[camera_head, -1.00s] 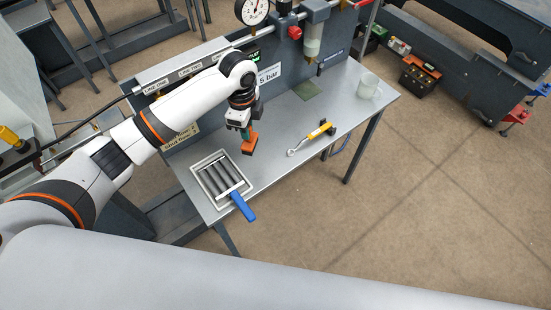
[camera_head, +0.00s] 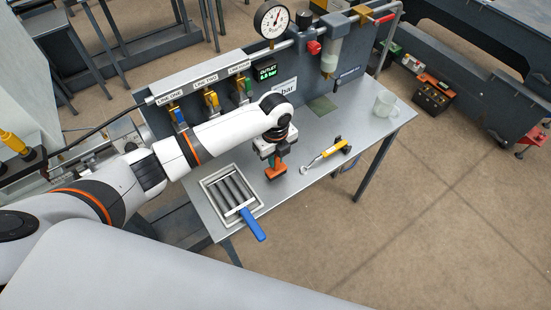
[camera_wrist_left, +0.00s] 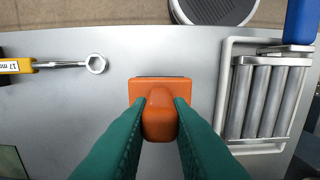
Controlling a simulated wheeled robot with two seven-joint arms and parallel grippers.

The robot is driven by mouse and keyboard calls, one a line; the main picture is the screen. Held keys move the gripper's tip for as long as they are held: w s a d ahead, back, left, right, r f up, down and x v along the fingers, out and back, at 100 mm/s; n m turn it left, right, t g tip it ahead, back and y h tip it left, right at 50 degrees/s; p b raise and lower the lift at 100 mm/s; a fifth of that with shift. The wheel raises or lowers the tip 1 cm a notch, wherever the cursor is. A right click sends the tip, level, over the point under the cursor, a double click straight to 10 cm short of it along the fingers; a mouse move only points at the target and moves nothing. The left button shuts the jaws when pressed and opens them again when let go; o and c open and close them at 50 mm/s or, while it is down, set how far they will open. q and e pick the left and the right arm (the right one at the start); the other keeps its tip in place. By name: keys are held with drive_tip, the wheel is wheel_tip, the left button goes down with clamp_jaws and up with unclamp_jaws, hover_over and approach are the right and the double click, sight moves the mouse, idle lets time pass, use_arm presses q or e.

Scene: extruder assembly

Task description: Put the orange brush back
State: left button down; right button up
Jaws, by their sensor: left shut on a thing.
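The orange brush (camera_head: 276,171) is held by my left gripper (camera_head: 277,158) over the bench, between the grey tray and the wrench. In the left wrist view the brush (camera_wrist_left: 160,112) sits between the two green fingers of my left gripper (camera_wrist_left: 160,122), which are shut on its handle. Its wide orange base shows beyond the fingertips. I cannot tell whether the brush touches the bench top. My right gripper is not in view.
The framed tray (camera_head: 258,207) with dark rollers and a blue-handled tool (camera_head: 252,224) lies left of the brush. A yellow-handled wrench (camera_head: 327,155) lies to its right. A clear mug (camera_head: 384,104) and a green mat (camera_head: 322,105) are farther right. The valve panel stands behind.

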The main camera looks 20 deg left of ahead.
use_arm(q)
drive_tip(key=shift+f, duration=0.75)
drive_tip(key=shift+f, duration=0.2)
drive_tip(key=c, duration=1.3)
unclamp_jaws()
drive_tip(key=shift+r, duration=0.3)
wheel_tip(320, 180, up, 12)
drive_tip(key=shift+f+b, duration=0.1)
drive_tip(key=shift+b, duration=0.65)
